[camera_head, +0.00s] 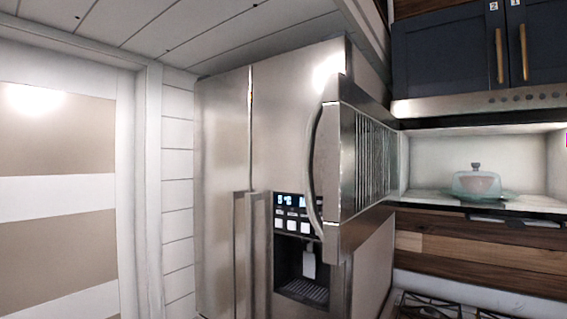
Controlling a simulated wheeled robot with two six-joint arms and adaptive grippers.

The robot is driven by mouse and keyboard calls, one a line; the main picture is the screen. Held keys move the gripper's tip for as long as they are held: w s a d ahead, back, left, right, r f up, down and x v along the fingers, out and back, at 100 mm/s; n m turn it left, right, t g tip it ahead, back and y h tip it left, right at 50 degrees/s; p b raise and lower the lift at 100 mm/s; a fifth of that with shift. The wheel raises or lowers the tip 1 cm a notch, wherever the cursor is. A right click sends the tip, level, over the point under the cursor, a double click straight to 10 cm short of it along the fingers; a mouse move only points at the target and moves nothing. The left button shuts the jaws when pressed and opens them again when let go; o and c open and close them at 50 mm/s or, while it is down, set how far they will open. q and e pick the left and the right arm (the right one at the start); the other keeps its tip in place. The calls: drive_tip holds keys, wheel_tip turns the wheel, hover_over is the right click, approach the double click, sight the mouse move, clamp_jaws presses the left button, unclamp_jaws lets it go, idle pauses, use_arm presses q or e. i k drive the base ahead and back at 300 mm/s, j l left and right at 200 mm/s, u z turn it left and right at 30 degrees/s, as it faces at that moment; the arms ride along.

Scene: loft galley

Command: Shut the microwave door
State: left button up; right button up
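The microwave is mounted under the dark blue cabinets, with its steel top strip (480,104) showing above its lit, open cavity (435,160). Its door (372,160) stands wide open, swung out at the left of the cavity and overlapping the refrigerator in the view. The door's slatted side faces right, and its curved metal handle (311,170) is on the near edge at left. A glass dish with a domed cover (477,183) sits inside the cavity. Neither of my grippers is in view.
A steel refrigerator (222,170) with a dispenser panel (291,215) stands left of and behind the door. Dark blue cabinets (445,50) are above the microwave. Wood boards (480,250) and a stove with grates (430,305) are below. The space before the cavity looks clear.

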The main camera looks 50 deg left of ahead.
sight(361, 138)
drive_tip(key=k+j, duration=0.1)
drive_tip(key=j, duration=0.4)
drive_tip(key=k+j, duration=0.1)
drive_tip(key=j, duration=0.4)
drive_tip(key=k+j, duration=0.1)
drive_tip(key=j, duration=0.4)
drive_tip(key=k+j, duration=0.1)
drive_tip(key=j, duration=0.4)
